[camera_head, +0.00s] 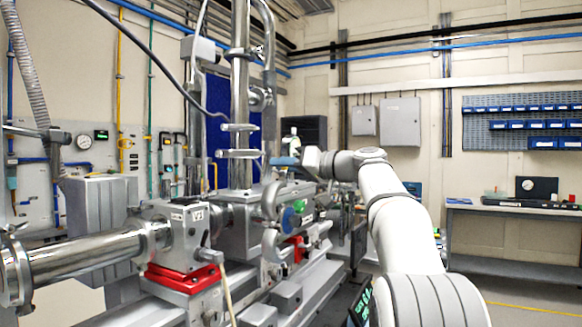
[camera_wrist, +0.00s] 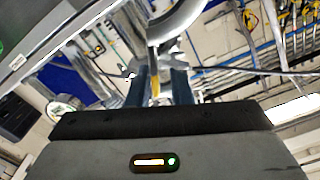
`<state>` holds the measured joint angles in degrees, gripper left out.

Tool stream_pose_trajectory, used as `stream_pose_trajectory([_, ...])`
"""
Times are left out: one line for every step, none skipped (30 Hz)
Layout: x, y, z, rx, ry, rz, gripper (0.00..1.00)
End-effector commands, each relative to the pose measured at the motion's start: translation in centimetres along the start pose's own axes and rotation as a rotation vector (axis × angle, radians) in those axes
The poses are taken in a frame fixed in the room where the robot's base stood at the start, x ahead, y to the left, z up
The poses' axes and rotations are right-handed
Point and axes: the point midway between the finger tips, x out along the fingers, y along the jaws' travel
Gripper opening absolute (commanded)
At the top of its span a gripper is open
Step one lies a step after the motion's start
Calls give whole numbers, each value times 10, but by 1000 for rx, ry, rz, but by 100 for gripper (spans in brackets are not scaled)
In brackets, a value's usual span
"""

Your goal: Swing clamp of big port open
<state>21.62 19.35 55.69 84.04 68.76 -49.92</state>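The port's clamp appears to be the curved grey metal band (camera_wrist: 176,24) at the top of the wrist view, with a narrow grey and yellow piece (camera_wrist: 155,82) below it. My gripper (camera_wrist: 158,84) has its two blue-grey fingers apart, one on each side of that narrow piece. Whether either finger touches it, I cannot tell. In the head view my gripper (camera_head: 283,162) is by the steel chamber assembly, above a curved steel part (camera_head: 270,212). Its fingertips are too small to make out there, and I cannot tell whether that part is the clamp.
A horizontal steel beam pipe (camera_head: 85,256) and a block on a red base (camera_head: 180,278) stand at the left. A vertical steel column (camera_head: 240,110) rises behind. Green (camera_head: 288,218) and blue (camera_head: 300,206) round parts sit beside the chamber. A workbench (camera_head: 510,208) stands at right.

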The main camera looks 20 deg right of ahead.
Motion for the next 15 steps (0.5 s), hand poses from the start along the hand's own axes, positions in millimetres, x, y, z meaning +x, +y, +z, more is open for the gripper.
stream_pose_trajectory([0,1,0,1,0,1,23])
stream_pose_trajectory([0,1,0,1,0,1,26])
stream_pose_trajectory([0,1,0,1,1,1,28])
stream_pose_trajectory([0,1,0,1,1,2,28])
stream_pose_trajectory([0,1,0,2,1,2,28])
stream_pose_trajectory([0,1,0,2,1,2,28])
stream_pose_trajectory([0,1,0,2,1,2,28])
stream_pose_trajectory([0,1,0,2,1,2,28])
stream_pose_trajectory([-1,1,0,2,1,2,28])
stream_pose_trajectory([-2,2,0,2,1,2,28])
stream_pose_trajectory([-3,2,0,2,1,3,28])
stream_pose_trajectory([-6,2,0,2,1,3,28])
stream_pose_trajectory([-9,2,0,1,2,4,28])
stream_pose_trajectory([-13,2,0,1,2,4,28])
stream_pose_trajectory([-19,2,0,2,2,5,28])
